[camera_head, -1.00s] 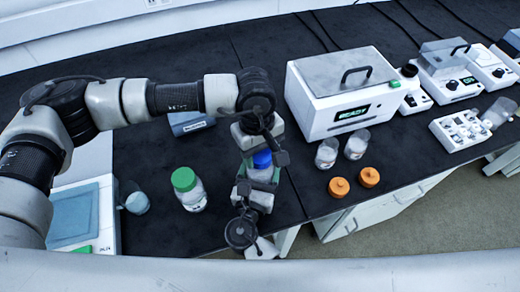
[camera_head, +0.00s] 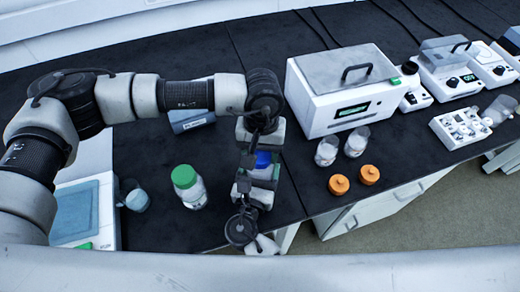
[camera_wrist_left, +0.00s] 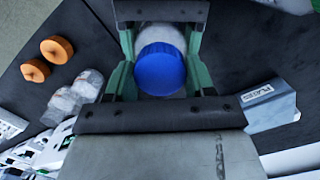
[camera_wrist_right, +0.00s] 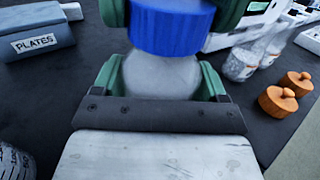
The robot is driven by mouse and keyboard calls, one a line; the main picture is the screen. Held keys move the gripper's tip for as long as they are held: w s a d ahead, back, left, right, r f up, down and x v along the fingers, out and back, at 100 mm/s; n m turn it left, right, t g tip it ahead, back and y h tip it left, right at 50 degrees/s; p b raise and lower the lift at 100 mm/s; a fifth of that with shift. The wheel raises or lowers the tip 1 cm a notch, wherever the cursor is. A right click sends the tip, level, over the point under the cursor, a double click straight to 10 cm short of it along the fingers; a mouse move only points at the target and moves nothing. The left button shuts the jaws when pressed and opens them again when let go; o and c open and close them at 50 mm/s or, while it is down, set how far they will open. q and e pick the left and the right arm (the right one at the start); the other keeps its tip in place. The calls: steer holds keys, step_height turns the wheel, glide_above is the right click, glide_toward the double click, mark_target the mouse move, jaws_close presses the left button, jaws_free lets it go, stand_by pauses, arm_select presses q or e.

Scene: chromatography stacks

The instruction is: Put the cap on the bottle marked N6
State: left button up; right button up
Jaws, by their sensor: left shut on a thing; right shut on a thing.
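The blue cap (camera_head: 264,159) is held between the fingers of my left gripper (camera_head: 263,161), and it fills the middle of the left wrist view (camera_wrist_left: 160,69). My right gripper (camera_head: 261,181) is shut around a clear bottle with pale contents, seen in the right wrist view (camera_wrist_right: 160,76). The bottle is upright at the front of the bench. The cap (camera_wrist_right: 171,25) sits right over the bottle's top, with left gripper fingers on both sides. I cannot tell whether it is fully seated. The N6 marking is not visible.
A green-capped bottle (camera_head: 189,187) stands left of the grippers. Two open jars (camera_head: 327,152) (camera_head: 356,142) and two orange caps (camera_head: 339,185) (camera_head: 368,175) are to the right. A white box machine (camera_head: 345,92) is behind them. A PLATES box (camera_wrist_right: 35,38) stands behind the grippers.

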arm_select(q)
steer(key=m, duration=0.5)
steer(key=shift+y, duration=0.3)
steer(key=m, duration=0.7)
steer(key=shift+t, duration=0.4)
steer(key=o, duration=0.9)
steer(key=shift+r, duration=0.1)
